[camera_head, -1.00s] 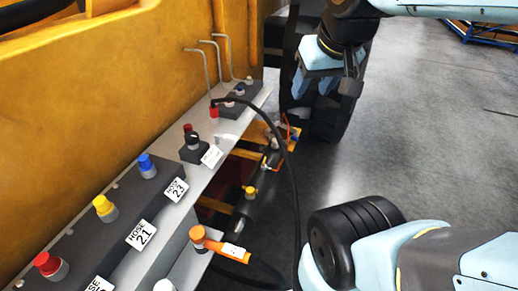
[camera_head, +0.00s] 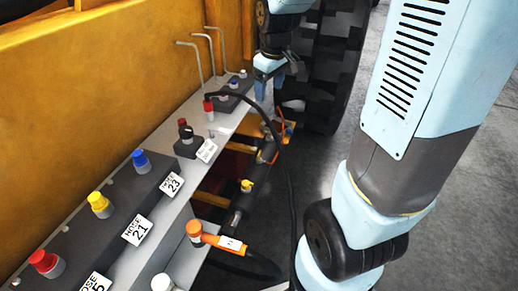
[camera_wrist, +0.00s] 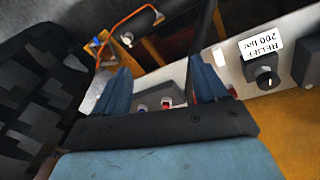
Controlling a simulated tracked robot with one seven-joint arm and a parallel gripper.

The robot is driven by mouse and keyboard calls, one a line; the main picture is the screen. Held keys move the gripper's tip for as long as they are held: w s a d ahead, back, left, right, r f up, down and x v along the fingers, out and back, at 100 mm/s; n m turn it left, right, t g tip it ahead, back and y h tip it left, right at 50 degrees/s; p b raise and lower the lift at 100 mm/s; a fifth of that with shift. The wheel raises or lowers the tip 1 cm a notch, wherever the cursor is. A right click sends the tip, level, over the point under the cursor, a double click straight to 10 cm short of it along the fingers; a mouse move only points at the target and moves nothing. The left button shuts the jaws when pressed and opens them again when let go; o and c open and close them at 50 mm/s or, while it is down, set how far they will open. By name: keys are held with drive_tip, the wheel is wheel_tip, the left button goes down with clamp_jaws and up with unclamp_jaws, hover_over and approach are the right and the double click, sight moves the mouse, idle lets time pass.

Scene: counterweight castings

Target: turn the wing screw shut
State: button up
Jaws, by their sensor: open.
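My gripper (camera_head: 277,84) is open and empty above the outer edge of the grey ledge, beside the far dark valve block (camera_head: 232,100). I cannot surely make out a wing screw. A small pale upright piece (camera_head: 211,134) stands on the ledge by the relief valve (camera_head: 186,134); it may show in the wrist view too (camera_wrist: 219,57), its shape too small to tell.
A black hose (camera_head: 282,150) arches from a red fitting over the ledge and down. Bent metal rods (camera_head: 210,50) stand by the yellow wall. An orange-ended hose (camera_head: 215,239), a dark cylinder (camera_head: 240,205) and a large tyre (camera_head: 330,70) lie to the right. Open floor lies beyond.

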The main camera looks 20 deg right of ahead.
drive_tip(key=w+f+n+g, duration=0.1)
drive_tip(key=w+f+n, duration=0.2)
drive_tip(key=w+f, duration=0.5)
drive_tip(key=n+g, duration=0.1)
drive_tip(key=n, duration=0.1)
approach(259, 153)
wheel_tip(259, 153, down, 9)
drive_tip(key=shift+w+r, duration=0.1)
drive_tip(key=shift+c, duration=0.2)
